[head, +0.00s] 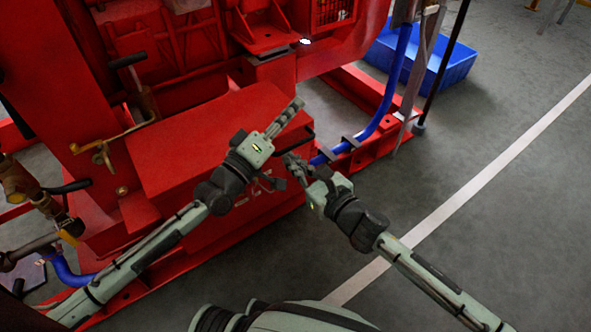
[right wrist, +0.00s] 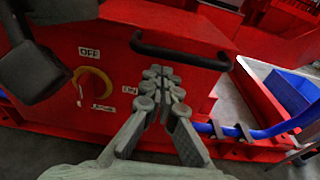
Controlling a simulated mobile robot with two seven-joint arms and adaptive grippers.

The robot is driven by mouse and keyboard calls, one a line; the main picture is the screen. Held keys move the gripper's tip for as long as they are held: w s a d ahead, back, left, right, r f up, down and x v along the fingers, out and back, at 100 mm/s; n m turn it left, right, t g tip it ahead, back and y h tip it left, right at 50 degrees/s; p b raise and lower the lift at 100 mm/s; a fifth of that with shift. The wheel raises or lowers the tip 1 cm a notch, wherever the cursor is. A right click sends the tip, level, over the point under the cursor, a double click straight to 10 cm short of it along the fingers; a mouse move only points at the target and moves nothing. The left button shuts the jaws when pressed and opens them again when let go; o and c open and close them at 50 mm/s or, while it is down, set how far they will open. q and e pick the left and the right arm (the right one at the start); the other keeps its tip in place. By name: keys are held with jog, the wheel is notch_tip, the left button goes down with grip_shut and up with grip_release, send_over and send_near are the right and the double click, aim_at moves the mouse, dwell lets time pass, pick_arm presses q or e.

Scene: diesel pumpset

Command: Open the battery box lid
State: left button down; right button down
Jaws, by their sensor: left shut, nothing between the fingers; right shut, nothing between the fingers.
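The red battery box (head: 190,155) sits on the red pumpset base, its flat lid down in the head view. A black bar handle (right wrist: 180,52) is on its end face in the right wrist view; it also shows at the box's right end in the head view (head: 311,132). My left gripper (head: 297,104) is shut and empty, over the right part of the lid. My right gripper (head: 289,160) is shut and empty at the box's right end. In the right wrist view its fingertips (right wrist: 160,73) appear just below the handle; contact cannot be told.
A rotary switch (right wrist: 93,88) with OFF and ON labels is left of the right fingers. A blue hose (head: 385,105) runs along the red base rail. A blue crate (head: 455,65) stands behind. Grey floor is clear at the right.

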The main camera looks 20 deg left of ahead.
jog(key=shift+s+r, duration=0.1)
jog(key=shift+r, duration=0.4)
jog(key=shift+d+r, duration=0.1)
jog(key=shift+r, duration=0.75)
pick_arm(q)
jog(key=c, duration=1.6)
grip_release()
